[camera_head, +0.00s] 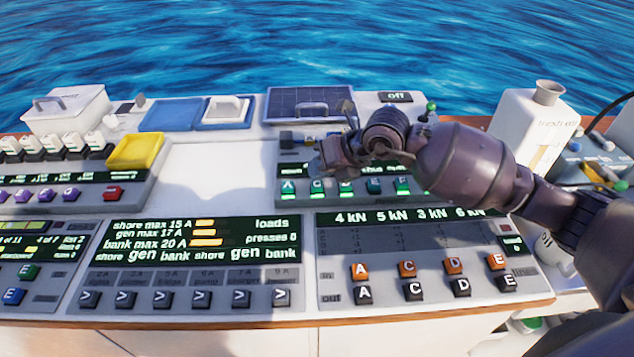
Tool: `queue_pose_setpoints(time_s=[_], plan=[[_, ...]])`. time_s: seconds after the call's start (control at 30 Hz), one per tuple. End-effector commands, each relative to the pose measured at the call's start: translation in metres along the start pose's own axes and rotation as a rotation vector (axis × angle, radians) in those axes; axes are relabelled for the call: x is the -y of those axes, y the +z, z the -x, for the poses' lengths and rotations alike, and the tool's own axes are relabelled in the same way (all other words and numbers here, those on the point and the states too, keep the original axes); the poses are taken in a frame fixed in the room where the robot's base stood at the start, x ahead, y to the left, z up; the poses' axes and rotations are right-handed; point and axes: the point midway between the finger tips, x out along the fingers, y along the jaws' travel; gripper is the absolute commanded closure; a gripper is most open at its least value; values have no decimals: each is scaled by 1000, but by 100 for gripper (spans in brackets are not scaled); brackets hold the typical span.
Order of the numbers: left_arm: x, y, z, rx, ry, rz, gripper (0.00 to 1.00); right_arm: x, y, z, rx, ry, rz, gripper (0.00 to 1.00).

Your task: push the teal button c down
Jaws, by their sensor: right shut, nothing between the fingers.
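A row of teal buttons runs along the front of the panel at the middle right, each with a green light strip below it. The second from the left (317,187) seems to read C or G; the letter is too small to be sure. My right gripper (332,160) is shut and empty. My left gripper is not in view.
A lower panel with orange and black lettered keys (407,269) lies in front. A loads panel (190,250) is at left. A yellow block (136,151), a solar panel (310,103) and a white jug (530,128) stand around. A bare white surface (215,175) lies left of the teal row.

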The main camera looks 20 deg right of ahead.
Motion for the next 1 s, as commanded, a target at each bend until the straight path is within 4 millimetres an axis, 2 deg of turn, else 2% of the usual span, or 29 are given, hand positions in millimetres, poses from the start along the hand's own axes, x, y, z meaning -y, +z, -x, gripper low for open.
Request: queue_pose_setpoints(time_s=[1.0], plan=[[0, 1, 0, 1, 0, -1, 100, 5, -5, -7, -1, 1, 0, 100]])
